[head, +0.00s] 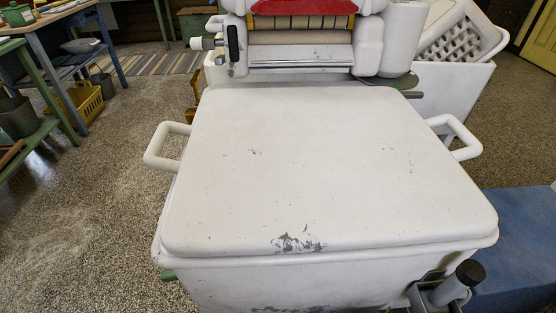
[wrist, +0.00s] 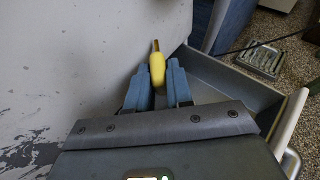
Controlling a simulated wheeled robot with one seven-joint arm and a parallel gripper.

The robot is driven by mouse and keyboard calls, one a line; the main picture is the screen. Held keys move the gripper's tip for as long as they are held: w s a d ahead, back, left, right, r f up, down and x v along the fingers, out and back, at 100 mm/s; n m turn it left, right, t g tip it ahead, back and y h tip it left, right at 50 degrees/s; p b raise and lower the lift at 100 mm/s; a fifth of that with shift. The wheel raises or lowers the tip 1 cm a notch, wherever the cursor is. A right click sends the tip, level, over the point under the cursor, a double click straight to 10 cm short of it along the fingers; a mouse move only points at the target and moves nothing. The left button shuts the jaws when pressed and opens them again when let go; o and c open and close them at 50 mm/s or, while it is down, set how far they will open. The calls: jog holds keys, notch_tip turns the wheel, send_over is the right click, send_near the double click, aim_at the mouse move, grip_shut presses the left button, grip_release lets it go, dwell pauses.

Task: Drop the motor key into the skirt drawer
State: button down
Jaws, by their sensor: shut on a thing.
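The motor key (wrist: 157,67), with a yellow handle and a thin brownish tip, stands up between the blue fingers of my gripper (wrist: 158,88) in the wrist view. My gripper is shut on it. The skirt drawer (wrist: 225,76) is pulled open, a grey tray to the right of and behind the fingers. Its visible floor is bare; my gripper body hides its near part. The washer's white side (wrist: 70,60) is close on the left. I cannot tell how high the key is over the drawer. The key and drawer are not visible in the head view.
The white washer with its closed lid (head: 320,170) fills the head view, with a wringer (head: 300,40) behind it and handles at both sides. A blue block (head: 520,235) is at right. A metal grate (wrist: 262,60) lies on the speckled floor beyond the drawer.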

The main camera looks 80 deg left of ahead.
jog(key=shift+f+b, duration=2.05)
jog(key=shift+f, duration=0.35)
jog(key=c, duration=0.9)
grip_release()
jog(key=shift+c, duration=0.2)
jog(key=shift+d+r, duration=0.1)
jog(key=p+v, duration=0.3)
jog(key=v, duration=0.4)
jog(key=shift+s+d, duration=0.2)
jog(key=shift+s, duration=0.05)
jog(key=shift+r, duration=0.1)
